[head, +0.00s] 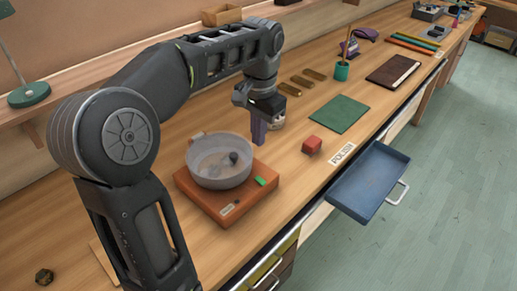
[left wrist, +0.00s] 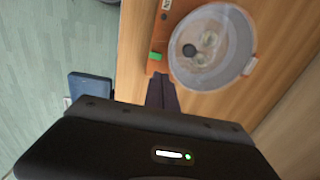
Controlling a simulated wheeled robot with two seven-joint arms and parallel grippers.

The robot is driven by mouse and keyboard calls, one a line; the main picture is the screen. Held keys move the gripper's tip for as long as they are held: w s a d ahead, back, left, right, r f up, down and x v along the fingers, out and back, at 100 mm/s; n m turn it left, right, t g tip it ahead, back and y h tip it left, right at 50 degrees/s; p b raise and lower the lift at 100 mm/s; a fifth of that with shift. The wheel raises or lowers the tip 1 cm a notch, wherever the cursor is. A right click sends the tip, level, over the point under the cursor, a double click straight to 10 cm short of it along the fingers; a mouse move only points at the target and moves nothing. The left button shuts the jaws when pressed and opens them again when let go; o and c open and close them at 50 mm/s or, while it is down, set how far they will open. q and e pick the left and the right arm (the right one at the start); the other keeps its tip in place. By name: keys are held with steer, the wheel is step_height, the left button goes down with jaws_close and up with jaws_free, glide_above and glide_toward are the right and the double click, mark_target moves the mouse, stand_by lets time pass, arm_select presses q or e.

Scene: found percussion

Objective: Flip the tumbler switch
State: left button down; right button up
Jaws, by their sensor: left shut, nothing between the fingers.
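A clear round tumbler bowl (head: 219,162) sits on an orange-brown base (head: 217,208), with a dark ball inside it. A small green piece on the front right edge of the base looks like the switch (head: 261,181); which way it is set I cannot tell. My left gripper (head: 258,138) is shut and empty, fingers pointing down, above the bench behind and right of the bowl. In the left wrist view the bowl (left wrist: 213,45) and the green switch (left wrist: 155,56) show just beyond the shut fingers (left wrist: 163,92), apart from them. My right gripper is not in view.
A red block (head: 312,144), a green mat (head: 339,113) and a white label card (head: 343,153) lie right of the gripper. A blue tray (head: 370,185) with a handle juts past the bench's front edge. Bench around the base's right side is clear.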

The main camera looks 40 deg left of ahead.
arm_select(q)
steer(key=shift+r, duration=0.35)
steer(key=shift+s+d+y, duration=0.1)
steer(key=shift+d+y, duration=0.5)
steer(key=shift+d, duration=0.5)
steer(key=b, duration=0.2)
glide_toward(257, 178)
steer(key=f, duration=0.4)
steer(key=a+f, duration=0.1)
steer(key=f, duration=0.1)
steer(key=shift+f, duration=0.45)
